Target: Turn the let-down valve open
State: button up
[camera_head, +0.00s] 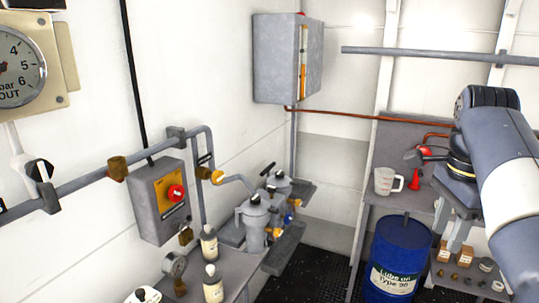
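No readable label marks the let-down valve, so I cannot tell which fitting it is. A black-handled valve (40,175) sits on the grey pipe at the left. A brass fitting (118,168) and a yellow-capped fitting (217,177) are further along the pipework. A black lever (268,169) shows above the grey canisters (254,217). My gripper (452,226) is at the right, pointing down in front of the shelf, well apart from the pipework. Its fingers look spread with nothing between them.
A grey box with a red knob (176,193) hangs under the pipe. Two bottles (209,243) and a small gauge (174,264) stand at the bench front. A large gauge (18,76) is upper left. A blue oil drum (398,255) and a jug (385,181) are near my arm.

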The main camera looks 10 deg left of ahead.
aim_at(218, 176)
jog(key=i+l+u, duration=0.1)
jog(key=i+u, duration=0.15)
jog(key=i, duration=0.25)
jog(key=i+l+u, duration=0.25)
jog(key=i, duration=0.2)
jog(key=i+u, duration=0.2)
jog(key=u, duration=0.25)
jog(key=i+u, duration=0.2)
jog(key=u, duration=0.25)
jog(key=i+l+u, duration=0.15)
jog(key=u, duration=0.3)
jog(key=i+l+u, duration=0.2)
jog(key=u, duration=0.2)
